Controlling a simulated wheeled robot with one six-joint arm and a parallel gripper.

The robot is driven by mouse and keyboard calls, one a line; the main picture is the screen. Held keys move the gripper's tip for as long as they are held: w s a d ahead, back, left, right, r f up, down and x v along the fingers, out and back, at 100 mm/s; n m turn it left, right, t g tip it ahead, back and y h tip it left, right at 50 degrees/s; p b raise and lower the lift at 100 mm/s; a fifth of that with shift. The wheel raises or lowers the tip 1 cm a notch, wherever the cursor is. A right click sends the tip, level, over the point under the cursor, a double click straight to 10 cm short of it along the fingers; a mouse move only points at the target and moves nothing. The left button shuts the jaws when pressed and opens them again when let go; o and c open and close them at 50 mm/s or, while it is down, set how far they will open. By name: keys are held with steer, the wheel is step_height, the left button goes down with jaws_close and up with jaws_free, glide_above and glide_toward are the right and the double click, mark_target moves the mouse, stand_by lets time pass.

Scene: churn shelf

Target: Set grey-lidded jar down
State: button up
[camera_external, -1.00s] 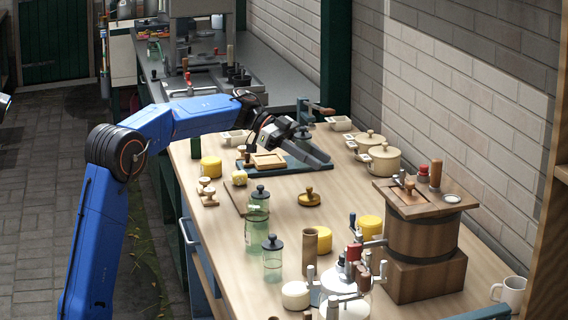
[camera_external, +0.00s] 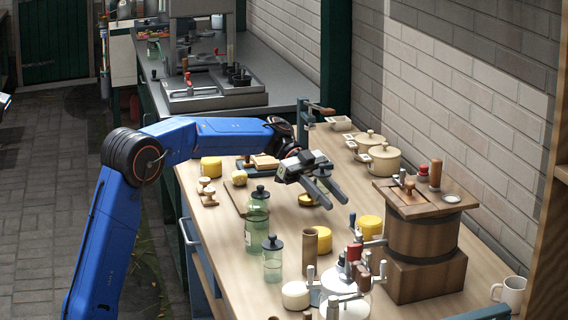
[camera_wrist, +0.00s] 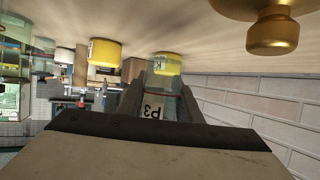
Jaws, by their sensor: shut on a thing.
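In the wrist view, a clear glass jar (camera_wrist: 155,105) with a pale label marked with dark characters sits between my two dark fingers. I take it for the grey-lidded jar; its lid is not clear there. My gripper (camera_external: 331,190) is shut on it, in the air above the middle of the wooden table (camera_external: 215,235). In the outside view the held jar is mostly hidden by the fingers. Two greenish glass jars with dark lids, a taller one (camera_external: 257,222) and a shorter one (camera_external: 272,262), stand on the table left of and nearer than my gripper.
A wooden churn (camera_external: 422,238) stands at right, cream pots (camera_external: 384,160) behind, and a hand-cranked cluster (camera_external: 350,272) in front. The wrist picture appears upside down, with the tabletop above.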

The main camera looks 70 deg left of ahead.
mark_target(329, 222)
steer(key=shift+f, duration=1.8)
steer(key=shift+f, duration=0.1)
steer(key=o, duration=1.1)
steer(key=shift+a, duration=0.1)
steer(key=v, duration=1.2)
steer(key=shift+s, duration=0.1)
